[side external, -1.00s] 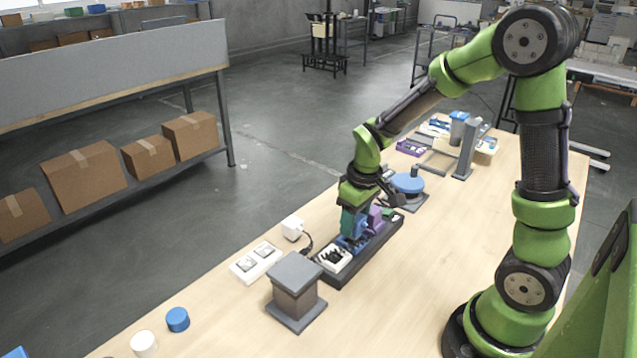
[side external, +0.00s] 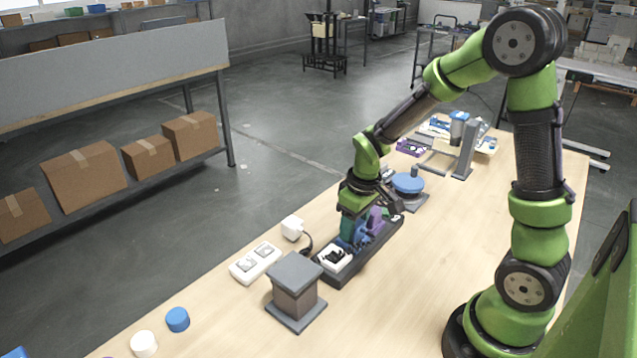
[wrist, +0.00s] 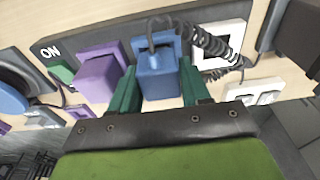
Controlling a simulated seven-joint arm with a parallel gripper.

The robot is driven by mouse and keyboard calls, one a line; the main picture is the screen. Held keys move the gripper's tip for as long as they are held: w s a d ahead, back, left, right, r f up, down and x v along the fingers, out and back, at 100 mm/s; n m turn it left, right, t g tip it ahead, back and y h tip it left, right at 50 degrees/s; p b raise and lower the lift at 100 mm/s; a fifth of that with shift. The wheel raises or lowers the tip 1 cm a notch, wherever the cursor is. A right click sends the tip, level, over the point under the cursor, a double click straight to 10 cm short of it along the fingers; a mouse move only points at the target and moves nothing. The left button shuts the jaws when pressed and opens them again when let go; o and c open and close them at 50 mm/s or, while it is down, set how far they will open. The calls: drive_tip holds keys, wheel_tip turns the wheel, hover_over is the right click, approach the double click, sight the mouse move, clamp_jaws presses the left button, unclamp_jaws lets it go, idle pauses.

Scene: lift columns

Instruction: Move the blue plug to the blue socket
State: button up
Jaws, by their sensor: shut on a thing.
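My gripper (side external: 349,229) is lowered over the dark power strip (side external: 335,279). Its teal fingers (wrist: 158,84) are shut on the blue plug (wrist: 157,70), one on each side. A dark coiled cord runs from the plug's top to the right in the wrist view. The plug sits at the strip between the purple block (wrist: 98,77) and the white socket (wrist: 221,43).
A green switch (wrist: 62,72) is beside the "ON" label. A white adapter (side external: 292,227) and white outlet strip (side external: 255,262) lie left of the power strip. A grey pedestal (side external: 296,283) stands in front. A blue-topped round stand (side external: 408,183) is behind. The table's right front is clear.

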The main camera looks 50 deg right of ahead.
drive_tip(key=shift+f, duration=0.25)
drive_tip(key=o, duration=1)
drive_tip(key=shift+o, duration=0.5)
drive_tip(key=shift+o, duration=0.8)
drive_tip(key=shift+r, duration=0.1)
drive_tip(key=shift+r, duration=3.45)
